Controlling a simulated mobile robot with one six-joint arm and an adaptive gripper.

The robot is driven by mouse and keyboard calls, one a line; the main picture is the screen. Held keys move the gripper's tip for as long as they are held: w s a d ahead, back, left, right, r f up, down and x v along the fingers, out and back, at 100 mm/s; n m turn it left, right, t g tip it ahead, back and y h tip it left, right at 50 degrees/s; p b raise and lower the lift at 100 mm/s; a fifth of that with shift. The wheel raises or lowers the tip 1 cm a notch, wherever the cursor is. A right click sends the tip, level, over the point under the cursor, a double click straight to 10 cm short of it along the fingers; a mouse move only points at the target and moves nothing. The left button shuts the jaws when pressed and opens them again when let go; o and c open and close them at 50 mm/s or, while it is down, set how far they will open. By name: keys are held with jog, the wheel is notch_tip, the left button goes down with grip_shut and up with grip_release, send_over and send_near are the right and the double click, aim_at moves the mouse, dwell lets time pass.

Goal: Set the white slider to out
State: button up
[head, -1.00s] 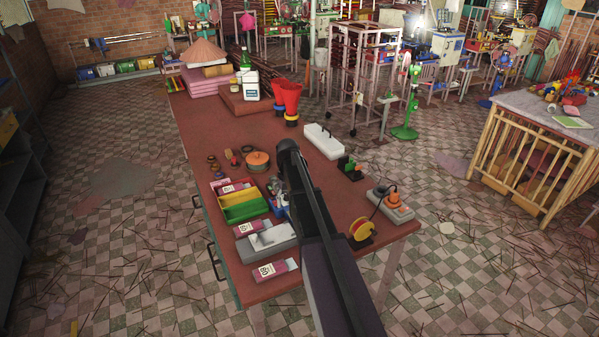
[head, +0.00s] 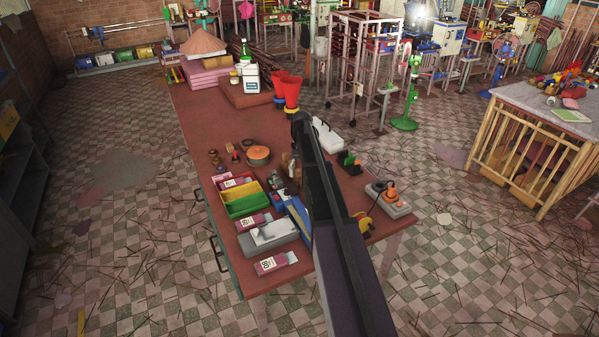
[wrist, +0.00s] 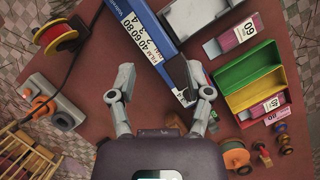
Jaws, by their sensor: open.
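I cannot pick out a white slider for certain. A long blue device (wrist: 165,40) with a white label of printed numbers reaches down between my gripper's fingers in the wrist view. The device also shows in the head view (head: 297,213), partly behind my arm. My gripper (wrist: 160,76) is open, its fingers apart on either side of the device's end, seemingly above it; contact cannot be told. A grey block with a white top piece (head: 268,236) lies left of the device in the head view.
A green and yellow tray (head: 243,199), pink-labelled boxes (head: 275,263) and an orange pot (head: 258,154) lie nearby. A yellow-red spool (wrist: 58,36) and a grey unit with an orange plug (wrist: 52,102) are on the other side. Red funnels (head: 288,90) stand farther back.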

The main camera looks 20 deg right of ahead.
dwell(0.3)
jog(key=m+t+h+b, duration=0.2)
jog(key=m+t+b, duration=0.2)
jog(key=m, duration=0.4)
send_over(256, 230)
notch_tip(256, 230, down, 6)
jog(key=shift+r, duration=0.25)
jog(key=shift+f, duration=0.1)
notch_tip(256, 230, down, 14)
jog(key=b, duration=1.4)
jog(key=shift+r, duration=0.2)
grip_shut()
